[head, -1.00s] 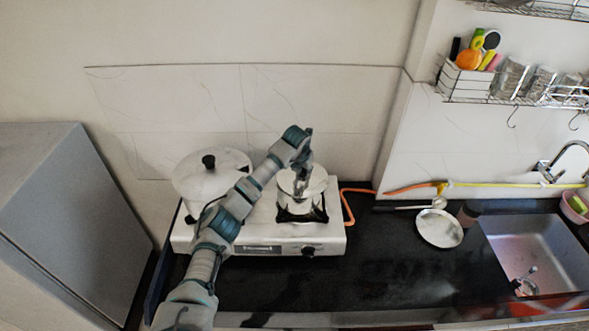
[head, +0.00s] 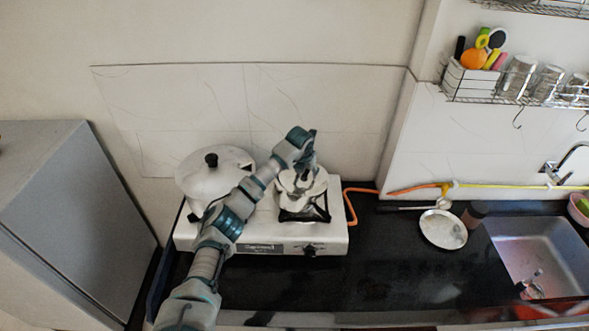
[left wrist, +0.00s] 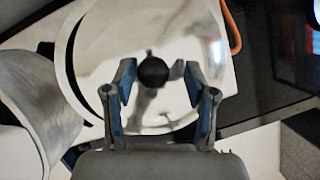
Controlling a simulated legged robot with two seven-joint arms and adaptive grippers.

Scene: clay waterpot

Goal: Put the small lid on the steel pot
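The small lid (left wrist: 150,40) is shiny, with a round black knob (left wrist: 153,72). It lies over the mouth of the steel pot (head: 303,207) on the right burner. In the left wrist view a dark crescent shows between the lid's left edge and the pale pot rim (left wrist: 64,60), so the lid looks off-centre. My left gripper (head: 305,172) is above the lid, pointing down. In the left wrist view its two blue-padded fingers (left wrist: 158,82) stand apart on either side of the knob, with gaps visible. My right gripper is not in view.
A large white lidded pot (head: 215,178) stands on the left of the white stove (head: 262,238), partly behind my left arm. An orange hose (head: 351,205) runs right of the stove. A pan (head: 443,230) lies near the sink (head: 540,257). The front counter is clear.

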